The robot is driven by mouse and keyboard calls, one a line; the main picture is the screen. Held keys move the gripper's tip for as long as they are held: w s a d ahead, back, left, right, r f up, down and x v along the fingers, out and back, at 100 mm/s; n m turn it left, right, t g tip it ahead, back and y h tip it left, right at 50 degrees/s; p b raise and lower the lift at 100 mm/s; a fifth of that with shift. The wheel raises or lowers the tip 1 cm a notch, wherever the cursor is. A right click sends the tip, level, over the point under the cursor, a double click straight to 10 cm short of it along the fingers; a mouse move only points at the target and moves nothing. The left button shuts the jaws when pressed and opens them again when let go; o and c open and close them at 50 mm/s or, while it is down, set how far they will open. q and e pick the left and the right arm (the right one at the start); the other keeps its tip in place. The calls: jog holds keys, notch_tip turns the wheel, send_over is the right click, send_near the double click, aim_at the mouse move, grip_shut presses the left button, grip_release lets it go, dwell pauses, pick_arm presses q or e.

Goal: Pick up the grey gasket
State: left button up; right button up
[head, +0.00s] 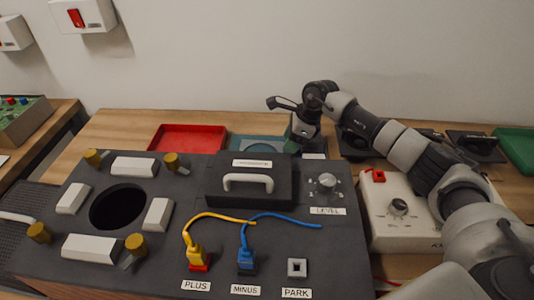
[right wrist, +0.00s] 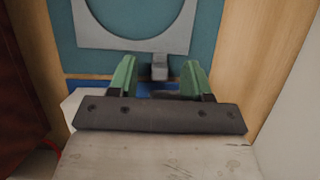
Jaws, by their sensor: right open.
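The grey gasket (right wrist: 98,36), a flat plate with a large round hole and a small tab, lies on a teal mat (right wrist: 65,25) in the right wrist view; its far part is cut off by the frame. My right gripper (right wrist: 160,76) is open, its green fingertips on either side of the gasket's tab (right wrist: 160,66), with gaps at both sides. Whether the fingers are level with the tab or above it I cannot tell. In the head view my right gripper (head: 303,132) is over the right end of the teal mat (head: 245,139), behind the dark console. My left gripper is not in view.
The dark console (head: 330,255) with a handled lid (head: 248,181) and yellow and blue plugs fills the front. A red tray (head: 188,138) lies left of the mat. A white box with a knob (head: 398,225) and a green tray (head: 517,147) are at the right. A wall stands behind.

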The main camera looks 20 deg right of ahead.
jog(key=shift+w+a+f, duration=0.1)
jog(key=shift+a+f, duration=0.1)
jog(key=shift+f, duration=0.5)
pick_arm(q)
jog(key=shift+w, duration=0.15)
pick_arm(e)
grip_shut()
jog(key=shift+r, duration=0.15)
jog(key=shift+r, duration=0.6)
notch_tip(320, 180, up, 3)
jog(key=shift+f, duration=0.15)
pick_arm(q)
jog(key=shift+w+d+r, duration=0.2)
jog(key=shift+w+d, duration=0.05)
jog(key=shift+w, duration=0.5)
pick_arm(e)
jog(key=s+d+r, duration=0.7)
jog(key=d, duration=0.2)
jog(key=shift+d, duration=0.2)
